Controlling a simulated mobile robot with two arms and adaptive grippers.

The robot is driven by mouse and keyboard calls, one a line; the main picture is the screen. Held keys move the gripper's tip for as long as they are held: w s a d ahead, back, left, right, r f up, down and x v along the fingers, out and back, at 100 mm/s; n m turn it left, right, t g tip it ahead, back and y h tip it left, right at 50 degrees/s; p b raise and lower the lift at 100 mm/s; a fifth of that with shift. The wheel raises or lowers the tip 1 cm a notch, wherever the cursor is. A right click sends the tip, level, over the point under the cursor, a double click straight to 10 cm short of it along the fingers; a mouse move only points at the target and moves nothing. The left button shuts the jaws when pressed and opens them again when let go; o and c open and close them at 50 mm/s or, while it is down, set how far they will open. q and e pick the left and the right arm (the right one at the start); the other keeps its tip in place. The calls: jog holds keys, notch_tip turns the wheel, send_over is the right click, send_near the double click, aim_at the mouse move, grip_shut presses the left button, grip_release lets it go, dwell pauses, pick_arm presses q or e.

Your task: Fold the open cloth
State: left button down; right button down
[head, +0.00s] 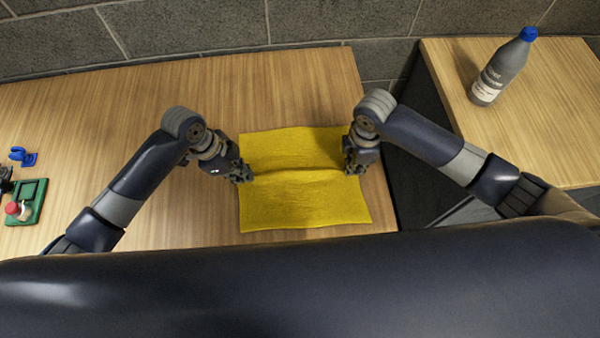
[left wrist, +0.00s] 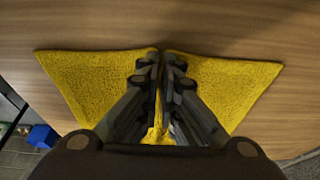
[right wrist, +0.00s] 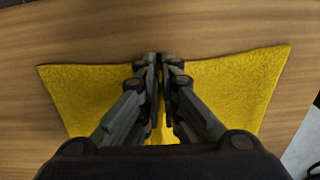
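The yellow cloth (head: 304,209) lies spread on the wooden table, with a raised ridge running across its middle between my two grippers. My left gripper (head: 246,176) is at the cloth's left edge, at the end of the ridge. In the left wrist view its fingers (left wrist: 161,58) are closed together with the cloth (left wrist: 95,78) pinched between them. My right gripper (head: 350,168) is at the right edge, at the other end of the ridge. In the right wrist view its fingers (right wrist: 162,60) are closed on the cloth (right wrist: 235,85) too.
A green tray (head: 32,200) with a red-topped item and a small blue item (head: 22,156) sit at the table's far left. A grey bottle with a blue cap (head: 502,68) stands on a separate wooden surface at right. The table (head: 95,110) is clear around the cloth.

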pick_arm(q)
jog(key=shift+s+a, duration=0.1)
pick_arm(e)
jog(key=shift+s, duration=0.1)
dwell(0.3)
